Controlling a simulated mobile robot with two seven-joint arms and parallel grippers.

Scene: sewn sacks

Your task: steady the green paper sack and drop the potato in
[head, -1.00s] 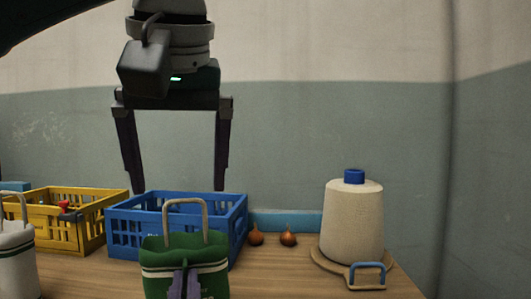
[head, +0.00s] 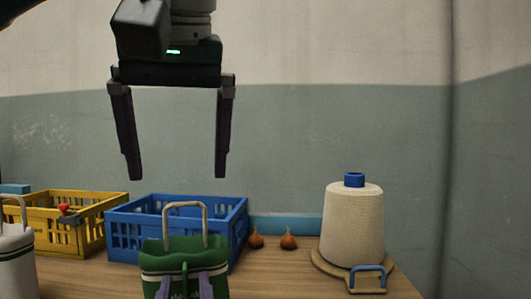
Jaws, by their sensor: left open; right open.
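The green paper sack (head: 185,258) with white bands and a pale looped handle stands at the bottom of the head view, in front of the blue crate. My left gripper (head: 178,179) is open and empty, high above the sack and the blue crate. My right gripper (head: 185,287) shows only as two purple fingertips at the bottom edge, spread apart in front of the sack's near face. Whether they touch the sack I cannot tell. No potato can be made out; the sack's inside is hidden.
A blue crate (head: 121,235) and a yellow crate (head: 92,233) stand behind. A white sack (head: 15,270) is at the left edge. Two brown onion-like bulbs (head: 288,240) lie right of the blue crate. A large cream cone (head: 353,225) stands on a round board at the right.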

